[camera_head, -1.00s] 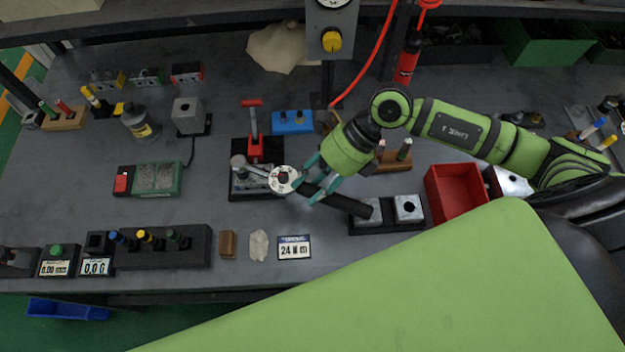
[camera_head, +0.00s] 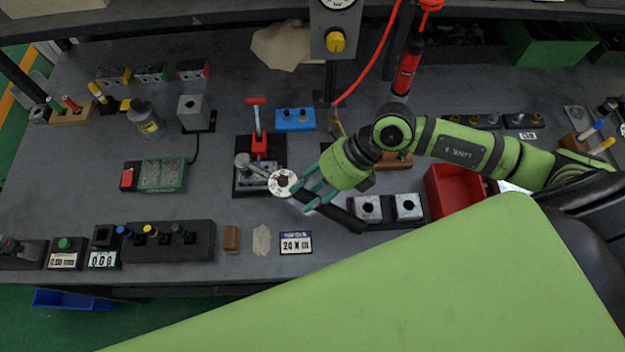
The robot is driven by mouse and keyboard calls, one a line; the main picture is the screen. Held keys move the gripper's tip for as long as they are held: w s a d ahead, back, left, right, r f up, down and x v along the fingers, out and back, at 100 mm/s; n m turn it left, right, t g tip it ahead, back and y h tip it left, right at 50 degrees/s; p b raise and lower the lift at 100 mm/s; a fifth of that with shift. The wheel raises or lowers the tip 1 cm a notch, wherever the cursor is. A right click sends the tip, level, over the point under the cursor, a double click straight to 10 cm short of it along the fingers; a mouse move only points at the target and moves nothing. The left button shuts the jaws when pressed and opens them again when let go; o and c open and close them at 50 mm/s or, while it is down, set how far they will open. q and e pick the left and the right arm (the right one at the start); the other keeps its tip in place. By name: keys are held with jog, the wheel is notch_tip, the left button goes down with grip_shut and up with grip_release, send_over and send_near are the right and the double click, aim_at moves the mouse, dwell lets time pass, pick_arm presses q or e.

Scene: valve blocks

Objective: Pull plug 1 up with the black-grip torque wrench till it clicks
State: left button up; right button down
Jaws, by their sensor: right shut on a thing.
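The torque wrench (camera_head: 343,217) has a long black grip and a round, pale ratchet head (camera_head: 283,182). My right gripper (camera_head: 312,196), with teal fingers, is shut on it just behind the head. The wrench head is over the right edge of a clamped grey metal block (camera_head: 252,178). The head and fingers hide what is under it, so I cannot tell whether it sits on plug 1. The grip points toward the lower right, its end in front of the two-block stand. My left gripper is out of view.
A red toggle clamp (camera_head: 258,140) stands behind the block. Two grey blocks with holes (camera_head: 368,208) (camera_head: 408,206) and a red bin (camera_head: 455,192) are to the right. A 24 N m card (camera_head: 296,242) lies at the bench front. Free bench lies left of the clamp base.

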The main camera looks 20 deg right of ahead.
jog(key=shift+s+a+r, duration=0.1)
jog(key=shift+a, duration=0.1)
dwell(0.3)
jog(key=shift+s+a+r+m+t+p, duration=0.1)
jog(key=shift+s+a+m+t+p, duration=0.4)
jog(key=shift+p, duration=0.45)
jog(key=shift+s+a+m+t+p, duration=0.2)
jog(key=shift+a+m+t+p, duration=0.1)
jog(key=shift+a+m+p, duration=0.4)
jog(key=shift+d, duration=0.1)
jog(key=a+p, duration=0.1)
jog(key=s+a+m+t+p, duration=0.1)
jog(key=p, duration=0.1)
jog(key=shift+a+m+h, duration=0.25)
jog(key=shift+m+h, duration=0.05)
